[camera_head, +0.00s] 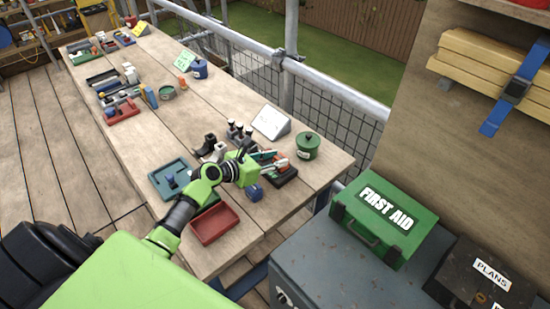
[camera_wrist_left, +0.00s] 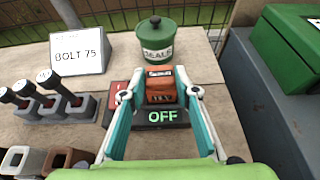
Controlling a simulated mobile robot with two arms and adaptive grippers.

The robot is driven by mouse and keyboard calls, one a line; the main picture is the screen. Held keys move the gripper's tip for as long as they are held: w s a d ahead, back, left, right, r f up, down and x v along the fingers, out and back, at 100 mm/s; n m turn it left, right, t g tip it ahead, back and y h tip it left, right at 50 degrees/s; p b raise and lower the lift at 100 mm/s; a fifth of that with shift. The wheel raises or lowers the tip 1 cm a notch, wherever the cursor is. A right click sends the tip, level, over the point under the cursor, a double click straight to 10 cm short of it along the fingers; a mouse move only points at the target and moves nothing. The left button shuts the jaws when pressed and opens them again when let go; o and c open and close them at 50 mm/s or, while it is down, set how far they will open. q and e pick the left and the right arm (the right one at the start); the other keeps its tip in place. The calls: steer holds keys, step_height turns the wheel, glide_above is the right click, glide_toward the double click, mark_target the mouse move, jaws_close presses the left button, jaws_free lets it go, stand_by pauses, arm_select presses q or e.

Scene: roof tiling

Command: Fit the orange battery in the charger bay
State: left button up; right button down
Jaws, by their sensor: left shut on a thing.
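My left gripper (camera_head: 277,163) reaches over the workbench from the left and is shut on the orange battery (camera_wrist_left: 161,85). In the left wrist view, the battery is between the tips of the gripper's two teal and white fingers (camera_wrist_left: 160,78). The battery is upright at the dark charger (camera_wrist_left: 174,118), whose front reads "OFF" in green. The charger also shows at the bench's right side in the head view (camera_head: 289,178). I cannot tell whether the battery is seated in the bay or just above it. The fingers hide parts of the charger. My right gripper is out of view.
A green lidded pot (camera_wrist_left: 157,42) stands close behind the charger. A red tray (camera_head: 214,224) lies near the bench's front edge. A green first-aid box (camera_head: 384,218) stands at right.

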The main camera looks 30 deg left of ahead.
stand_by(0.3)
arm_select(q)
steer(key=o, duration=1.3)
step_height(320, 180, up, 7)
steer(key=p, duration=0.8)
